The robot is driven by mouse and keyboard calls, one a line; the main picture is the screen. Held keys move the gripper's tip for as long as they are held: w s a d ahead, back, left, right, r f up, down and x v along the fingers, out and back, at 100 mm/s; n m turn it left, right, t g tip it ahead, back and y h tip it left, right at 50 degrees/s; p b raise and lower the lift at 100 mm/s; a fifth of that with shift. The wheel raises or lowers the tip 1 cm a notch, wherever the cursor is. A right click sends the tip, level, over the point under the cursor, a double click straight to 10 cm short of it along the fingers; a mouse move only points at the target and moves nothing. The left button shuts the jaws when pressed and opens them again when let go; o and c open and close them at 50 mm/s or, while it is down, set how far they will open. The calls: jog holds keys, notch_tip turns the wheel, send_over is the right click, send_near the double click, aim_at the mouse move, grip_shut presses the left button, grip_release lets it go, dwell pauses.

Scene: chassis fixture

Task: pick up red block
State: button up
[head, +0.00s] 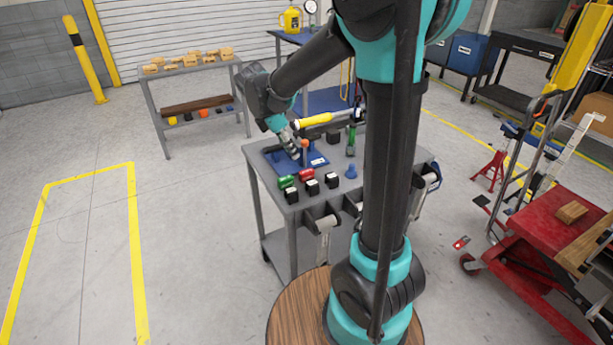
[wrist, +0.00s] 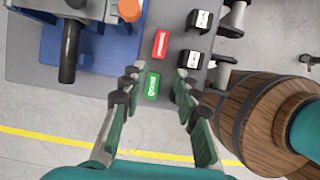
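The red block (head: 306,174) lies on the grey cart top (head: 262,161), beside a green block (head: 286,182) and several black blocks. In the wrist view the red block (wrist: 160,44) lies flat just beyond the green block (wrist: 152,86), a little apart from it. My gripper (wrist: 158,80) is open and empty, its fingers spread to either side of the green block in the picture, with the red block ahead of the fingertips. In the head view my gripper (head: 296,150) is over the cart's left part, above the blue fixture. Its height above the cart is hard to tell.
The blue fixture (head: 315,159) with an orange-topped post (head: 305,144) stands close behind the red block. Black blocks (wrist: 199,21) and (wrist: 188,63) sit to the right. A blue piece (head: 351,171) and a yellow-handled tool (head: 314,121) are also on the cart.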

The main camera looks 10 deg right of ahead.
aim_at(304, 172)
jog(key=x, duration=0.7)
jog(key=shift+d+f, duration=0.1)
jog(key=shift+f, duration=0.05)
jog(key=shift+x, duration=2.65)
jog(key=shift+c, duration=0.5)
jog(key=shift+w, duration=0.1)
grip_shut()
